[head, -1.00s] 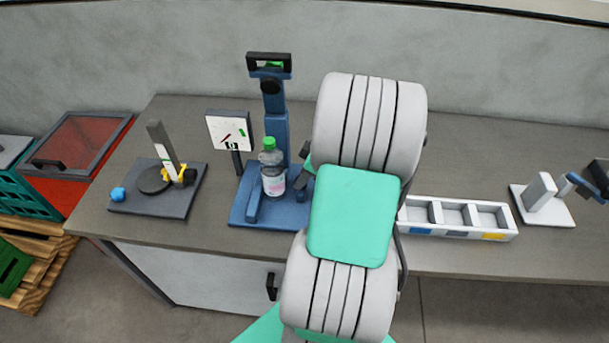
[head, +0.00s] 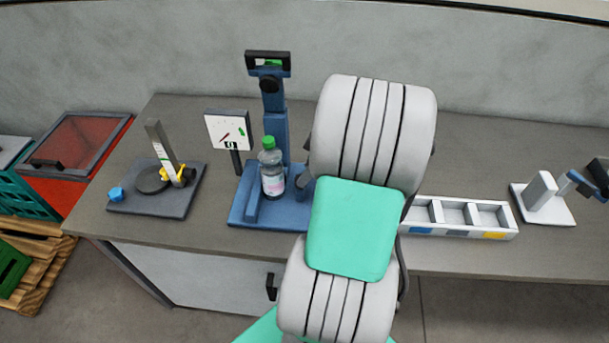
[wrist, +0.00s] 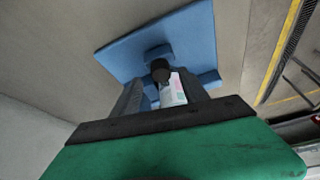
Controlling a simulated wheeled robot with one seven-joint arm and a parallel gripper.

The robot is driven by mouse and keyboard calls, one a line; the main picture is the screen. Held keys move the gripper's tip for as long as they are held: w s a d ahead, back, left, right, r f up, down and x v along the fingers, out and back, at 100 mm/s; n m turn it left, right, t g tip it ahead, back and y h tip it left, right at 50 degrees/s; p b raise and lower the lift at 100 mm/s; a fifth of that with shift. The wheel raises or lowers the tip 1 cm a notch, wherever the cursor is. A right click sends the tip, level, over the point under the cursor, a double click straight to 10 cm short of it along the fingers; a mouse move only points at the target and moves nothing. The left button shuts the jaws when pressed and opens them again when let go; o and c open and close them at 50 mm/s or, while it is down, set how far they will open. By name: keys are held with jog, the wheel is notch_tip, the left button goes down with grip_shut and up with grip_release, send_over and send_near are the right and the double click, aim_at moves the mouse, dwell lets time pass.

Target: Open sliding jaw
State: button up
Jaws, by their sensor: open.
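The blue vice-like stand (head: 240,207) is on the bench, left of my arm, with a clear green-capped bottle (head: 272,172) upright on it. In the wrist view the blue base (wrist: 130,50), the dark knob (wrist: 160,70) and part of the bottle (wrist: 175,92) show. My gripper (wrist: 161,78) is open, with the knob seen between its fingertips; whether they touch it I cannot tell. My arm hides the gripper in the head view.
Left of the stand are a dial gauge (head: 229,131) on a post and a dark plate (head: 150,203) with an upright scale and blue knob. A white compartment tray (head: 460,232) and a white-based device (head: 542,205) stand to the right. Bare bench lies behind.

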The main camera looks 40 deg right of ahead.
jog(key=v, duration=0.5)
